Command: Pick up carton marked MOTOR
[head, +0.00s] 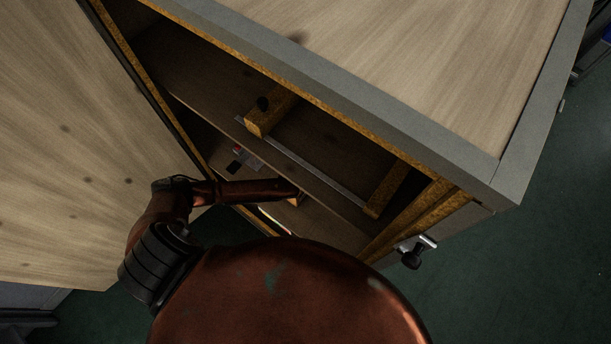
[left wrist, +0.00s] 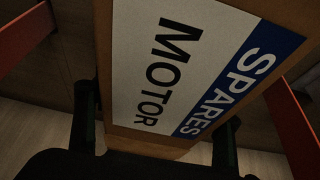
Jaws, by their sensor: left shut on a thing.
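The carton marked MOTOR (left wrist: 187,78) fills the middle of the left wrist view. It is brown, with a white label reading MOTOR and a blue band reading SPARES; the lettering runs tilted. My left gripper (left wrist: 158,128) has a dark finger at each side of the carton and is shut on it. In the head view my left arm reaches into the opening of the wooden cabinet, and my left gripper (head: 298,197) is mostly hidden inside in shadow. Little or nothing of the carton can be made out there. My right gripper is not in view.
The cabinet's top (head: 430,55) has a grey edge. Its door (head: 70,170) stands open at the left. A shelf with a metal rail (head: 305,167) and yellowish wooden blocks (head: 270,112) lies above my forearm. Green floor (head: 500,270) is clear at right.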

